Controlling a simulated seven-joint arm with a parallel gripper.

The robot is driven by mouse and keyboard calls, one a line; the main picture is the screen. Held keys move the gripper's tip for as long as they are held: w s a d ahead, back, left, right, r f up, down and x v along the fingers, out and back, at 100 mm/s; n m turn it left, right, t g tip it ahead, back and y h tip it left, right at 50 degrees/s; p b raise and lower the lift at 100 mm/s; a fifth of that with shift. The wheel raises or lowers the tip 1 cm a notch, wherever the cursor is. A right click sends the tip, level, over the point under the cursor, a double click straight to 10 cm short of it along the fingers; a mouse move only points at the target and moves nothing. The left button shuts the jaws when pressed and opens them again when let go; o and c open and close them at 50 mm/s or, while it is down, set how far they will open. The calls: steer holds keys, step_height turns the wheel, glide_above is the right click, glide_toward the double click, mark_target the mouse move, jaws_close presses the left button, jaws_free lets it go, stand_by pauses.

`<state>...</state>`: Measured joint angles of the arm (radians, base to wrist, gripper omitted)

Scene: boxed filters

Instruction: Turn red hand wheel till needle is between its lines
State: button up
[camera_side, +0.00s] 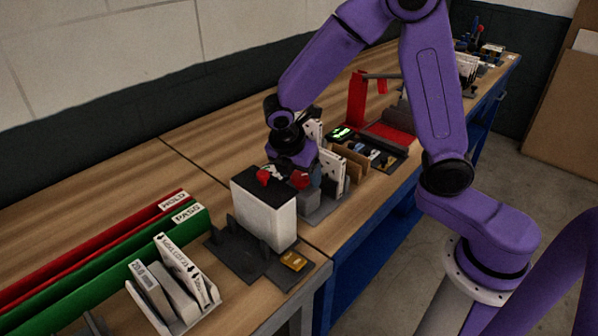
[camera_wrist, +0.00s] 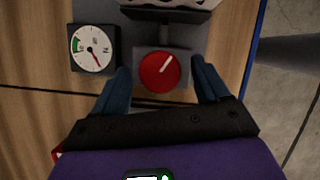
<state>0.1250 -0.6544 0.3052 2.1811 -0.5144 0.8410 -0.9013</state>
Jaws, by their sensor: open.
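The red hand wheel (camera_wrist: 160,71) sits on a grey block in the wrist view, and its white mark points to the upper right. Left of it is a round white gauge (camera_wrist: 93,47) in a dark housing. The gauge's red needle seems to point to the lower right, away from the green band (camera_wrist: 77,45) on the left of the dial; the limit lines are too small to make out. My gripper (camera_wrist: 160,66) is open, with one blue finger on each side of the wheel, apparently apart from it. In the side view my gripper (camera_side: 292,172) is low behind a white-fronted box.
The white-fronted box (camera_side: 262,215) stands on a dark fixture near the bench's front edge. A white panel (camera_wrist: 165,4) stands just beyond the wheel. Green (camera_side: 110,262) and red (camera_side: 90,245) PASS and HOLD channels lie at left. A red press-like stand (camera_side: 357,98) is farther back.

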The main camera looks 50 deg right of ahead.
steer(key=c, duration=1)
steer(key=shift+m, duration=0.3)
steer(key=m+g, duration=0.1)
steer(key=m, duration=0.3)
steer(key=shift+w+g, duration=0.2)
steer(key=shift+g, duration=0.2)
steer(key=m+g, duration=0.1)
steer(key=m, duration=0.2)
steer(key=m+g, duration=0.1)
steer(key=m, duration=0.1)
steer(key=shift+w+m+y, duration=0.2)
steer(key=shift+m+y, duration=0.1)
steer(key=shift+m, duration=0.1)
steer(key=m+y, duration=0.1)
steer(key=m, duration=0.1)
steer(key=m+g, duration=0.1)
steer(key=m, duration=0.2)
steer(key=shift+w+d+y, duration=0.1)
steer(key=shift+d+y, duration=0.1)
steer(key=shift+y, duration=0.2)
steer(key=m+y, duration=0.1)
steer(key=m, duration=0.4)
steer(key=shift+d+g+y, duration=0.15)
steer(key=shift+g+y, duration=0.15)
steer(key=shift+y, duration=0.1)
steer(key=shift+m, duration=0.3)
